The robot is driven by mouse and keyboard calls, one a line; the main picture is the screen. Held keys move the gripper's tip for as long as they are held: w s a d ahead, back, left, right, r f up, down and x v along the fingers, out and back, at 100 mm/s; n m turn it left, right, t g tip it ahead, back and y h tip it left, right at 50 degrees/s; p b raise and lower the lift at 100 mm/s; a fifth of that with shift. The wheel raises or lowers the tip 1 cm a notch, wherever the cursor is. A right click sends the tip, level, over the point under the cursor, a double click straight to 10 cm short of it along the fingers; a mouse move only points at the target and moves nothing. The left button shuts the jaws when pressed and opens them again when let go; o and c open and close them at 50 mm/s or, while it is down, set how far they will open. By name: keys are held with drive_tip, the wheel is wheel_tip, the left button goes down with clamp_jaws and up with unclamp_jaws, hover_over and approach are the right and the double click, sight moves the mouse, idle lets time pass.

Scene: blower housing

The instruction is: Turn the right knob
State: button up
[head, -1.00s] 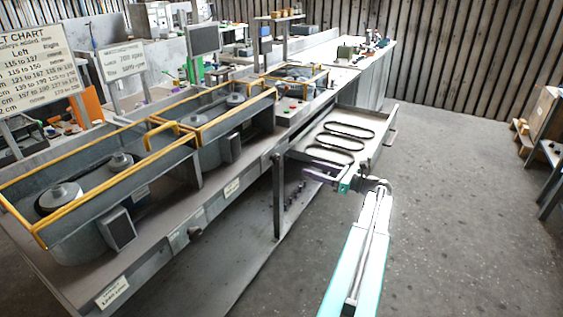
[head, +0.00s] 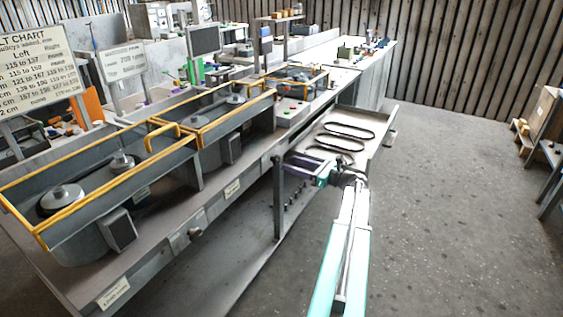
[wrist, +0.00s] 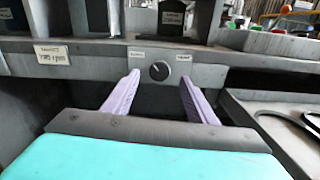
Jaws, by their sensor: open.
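A round dark knob (wrist: 159,70) with a pale pointer mark sits on the grey front rail of the bench in the wrist view, a small label on either side. My gripper (wrist: 160,77) is open and empty. Its two purple fingers point at the rail, one each side of the knob in the picture; I cannot tell whether the tips reach it. In the head view my gripper (head: 297,165) is close to the bench front, near the open tray. Another knob (head: 196,232) is on the rail further left in the head view.
An open tray (head: 383,140) holding black belts juts out right of my gripper; its rim (wrist: 226,98) shows close to the right finger. A bench post (head: 278,200) stands below. Yellow-framed pulley housings (head: 150,160) stand on the bench.

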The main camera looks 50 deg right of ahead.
sight(278, 160)
drive_tip(key=shift+x, duration=2.85)
drive_tip(key=c, duration=1.1)
drive_tip(key=shift+o, duration=0.2)
drive_tip(key=shift+a, duration=0.25)
drive_tip(key=shift+d, duration=0.15)
